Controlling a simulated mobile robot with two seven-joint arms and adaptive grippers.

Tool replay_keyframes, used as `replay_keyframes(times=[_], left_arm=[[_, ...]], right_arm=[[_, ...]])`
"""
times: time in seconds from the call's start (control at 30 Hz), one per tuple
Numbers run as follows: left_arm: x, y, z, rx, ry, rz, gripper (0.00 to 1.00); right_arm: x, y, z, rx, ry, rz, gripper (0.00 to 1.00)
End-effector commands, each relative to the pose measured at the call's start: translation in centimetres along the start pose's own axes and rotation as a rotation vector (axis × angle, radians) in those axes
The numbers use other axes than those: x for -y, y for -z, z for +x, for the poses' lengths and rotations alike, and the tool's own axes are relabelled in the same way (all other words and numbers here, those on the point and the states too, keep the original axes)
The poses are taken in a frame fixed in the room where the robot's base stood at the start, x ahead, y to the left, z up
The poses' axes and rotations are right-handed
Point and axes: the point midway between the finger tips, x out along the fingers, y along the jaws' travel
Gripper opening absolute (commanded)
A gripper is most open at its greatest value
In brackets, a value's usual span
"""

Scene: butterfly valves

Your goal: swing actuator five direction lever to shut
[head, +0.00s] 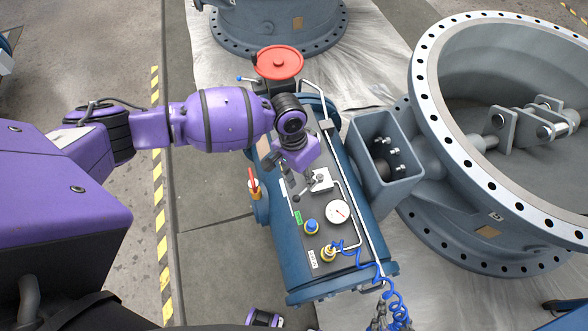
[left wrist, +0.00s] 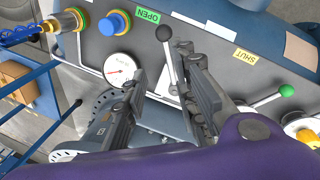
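The direction lever (left wrist: 168,62), a grey rod with a black ball knob, stands on the actuator panel (head: 290,240). In the left wrist view its knob is near the green OPEN label (left wrist: 147,15); the yellow SHUT label (left wrist: 245,57) is farther right. My left gripper (head: 306,189) is over the panel. In the left wrist view its fingers (left wrist: 160,62) are apart, with the lever between them, closer to the right finger; contact cannot be told. A grey part at the bottom of the head view, by the coiled hose, seems to be my right gripper (head: 380,318), mostly cut off.
A pressure gauge (head: 337,211), a blue button (head: 311,226) and a coiled blue hose (head: 395,301) are on or near the panel. A green-knobbed lever (left wrist: 287,90) is right of the fingers in the wrist view. A red handwheel (head: 278,62) and large valve flange (head: 425,90) flank the actuator.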

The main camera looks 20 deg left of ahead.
Motion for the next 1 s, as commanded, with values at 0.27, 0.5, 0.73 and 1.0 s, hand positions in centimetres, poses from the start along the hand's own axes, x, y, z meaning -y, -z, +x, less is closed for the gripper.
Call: replay_keyframes(times=[0.27, 0.5, 0.73, 1.0], left_arm=[[1.0, 0.9, 0.5, 0.019, 0.025, -0.012, 0.26], [1.1, 1.0, 4.4, 0.016, 0.025, -0.011, 0.26], [1.2, 1.1, 6.1, 0.012, 0.025, -0.010, 0.26], [1.2, 1.1, 6.2, 0.012, 0.026, -0.009, 0.25]], right_arm=[[0.0, -0.1, 0.2, -0.002, 0.001, -0.003, 0.40], [0.2, -0.2, 0.8, -0.001, 0.004, -0.006, 0.40], [0.3, -0.4, 0.9, 0.003, 0.005, -0.005, 0.40], [0.3, -0.6, 0.8, 0.006, 0.004, -0.003, 0.40]])
